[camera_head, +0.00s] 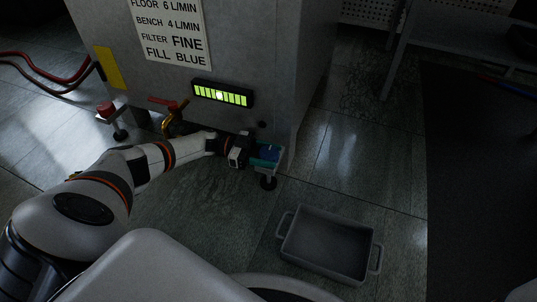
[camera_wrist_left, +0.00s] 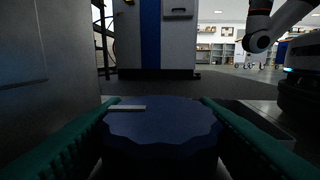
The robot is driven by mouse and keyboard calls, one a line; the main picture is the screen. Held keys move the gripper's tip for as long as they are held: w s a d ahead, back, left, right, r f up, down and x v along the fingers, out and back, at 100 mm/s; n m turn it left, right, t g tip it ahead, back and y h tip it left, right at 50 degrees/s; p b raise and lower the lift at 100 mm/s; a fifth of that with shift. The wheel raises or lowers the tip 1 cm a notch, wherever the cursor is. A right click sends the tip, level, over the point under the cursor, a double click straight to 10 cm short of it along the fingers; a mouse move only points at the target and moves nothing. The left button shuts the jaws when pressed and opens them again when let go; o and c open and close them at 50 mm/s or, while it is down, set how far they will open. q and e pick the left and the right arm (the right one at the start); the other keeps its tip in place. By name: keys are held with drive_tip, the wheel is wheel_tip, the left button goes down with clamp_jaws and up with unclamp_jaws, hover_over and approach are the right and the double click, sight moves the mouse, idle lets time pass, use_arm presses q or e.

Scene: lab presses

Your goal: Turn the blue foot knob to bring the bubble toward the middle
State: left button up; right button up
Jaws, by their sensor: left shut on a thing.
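The blue foot knob (camera_head: 269,153) sits at the near right corner of the grey machine (camera_head: 275,80), above a dark foot. My left gripper (camera_head: 265,155) is shut on it, with teal fingers on its two sides. In the left wrist view the knob (camera_wrist_left: 165,125) fills the space between the fingers, and a pale mark (camera_wrist_left: 125,107) lies on the left of its top. The level (camera_head: 238,98) on the machine's front has green segments, and its bright bubble (camera_head: 219,95) shows near the middle. My right gripper is not in view.
A red knob (camera_head: 106,109) is on the machine's left foot. A grey two-handled tray (camera_head: 328,244) lies on the floor at the right. Clear floor lies between the machine and the bench (camera_head: 460,60).

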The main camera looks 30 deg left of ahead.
use_arm(q)
drive_tip(key=shift+m+g, duration=0.5)
drive_tip(key=shift+g, duration=0.4)
drive_tip(key=o, duration=1)
drive_tip(key=shift+t, duration=0.3)
